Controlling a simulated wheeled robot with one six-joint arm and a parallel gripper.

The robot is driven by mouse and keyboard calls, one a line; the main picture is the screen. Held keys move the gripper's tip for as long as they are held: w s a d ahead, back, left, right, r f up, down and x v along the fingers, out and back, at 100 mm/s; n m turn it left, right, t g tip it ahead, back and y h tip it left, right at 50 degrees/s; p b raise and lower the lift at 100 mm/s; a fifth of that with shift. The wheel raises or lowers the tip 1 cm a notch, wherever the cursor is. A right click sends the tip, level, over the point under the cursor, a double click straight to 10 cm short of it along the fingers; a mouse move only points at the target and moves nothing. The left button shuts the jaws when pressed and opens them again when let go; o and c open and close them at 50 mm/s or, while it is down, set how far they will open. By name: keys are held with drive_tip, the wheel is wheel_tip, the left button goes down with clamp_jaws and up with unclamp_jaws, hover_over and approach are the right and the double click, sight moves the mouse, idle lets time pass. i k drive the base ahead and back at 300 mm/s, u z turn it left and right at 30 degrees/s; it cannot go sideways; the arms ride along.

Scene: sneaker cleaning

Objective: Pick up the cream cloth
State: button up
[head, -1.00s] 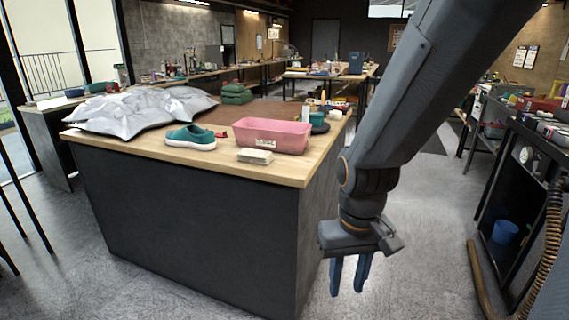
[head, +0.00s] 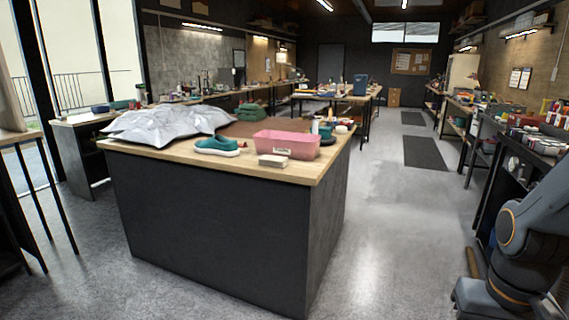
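A small folded cream item (head: 272,160), which looks like the cream cloth, lies near the front edge of the wooden-topped workbench (head: 215,171). It sits just in front of a pink bin (head: 286,144). Part of my arm (head: 515,245) shows at the lower right edge of the head view, well to the right of the bench and apart from it. My gripper's fingers are outside the frame, so I cannot see whether they are open or hold anything.
Bottles (head: 316,126) stand behind the bin. The floor (head: 397,215) right of the bench is open. A dark shelf unit (head: 503,165) stands at the right.

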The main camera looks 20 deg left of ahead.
sight(279, 162)
drive_tip(key=z, duration=0.35)
drive_tip(key=i, duration=1.9)
drive_tip(key=u, duration=1.4)
drive_tip(key=i, duration=0.7)
drive_tip(key=u, duration=0.7)
